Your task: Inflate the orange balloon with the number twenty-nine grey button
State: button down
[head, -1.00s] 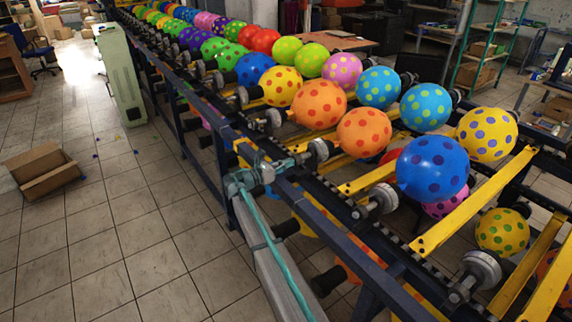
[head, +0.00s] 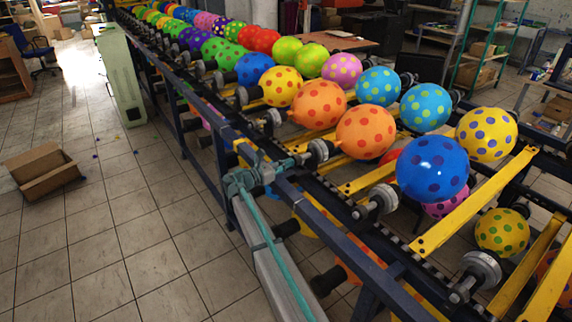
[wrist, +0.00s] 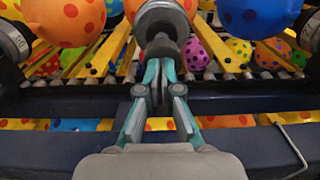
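The orange balloon with red dots (head: 365,133) sits on the rack in the head view, beside another orange balloon (head: 320,104). A grey button (head: 318,151) is on the rail just left of it. In the wrist view, the button (wrist: 163,17) is straight ahead, with orange showing behind it. My gripper (wrist: 161,67) has its teal-tipped fingers drawn close together at the button's dark lower end and seems to touch it. The fingers look shut, with nothing held between them. In the head view, my gripper is at the rail near that button. The button's number cannot be read.
Neighbouring buttons stand close on the left (wrist: 12,40) and right (wrist: 314,30) in the wrist view. Dark rails and yellow bars (head: 475,202) surround the buttons. The tiled floor on the left is mostly free, with a cardboard box (head: 41,172).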

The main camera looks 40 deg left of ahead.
jog(key=shift+w+d+r, duration=0.1)
jog(key=shift+w+r, duration=0.15)
jog(key=shift+w, duration=0.15)
jog(key=b+v, duration=0.1)
jog(key=v, duration=1.3)
jog(key=shift+s+f+b, duration=0.2)
jog(key=shift+s+b, duration=0.1)
jog(key=shift+s, duration=0.1)
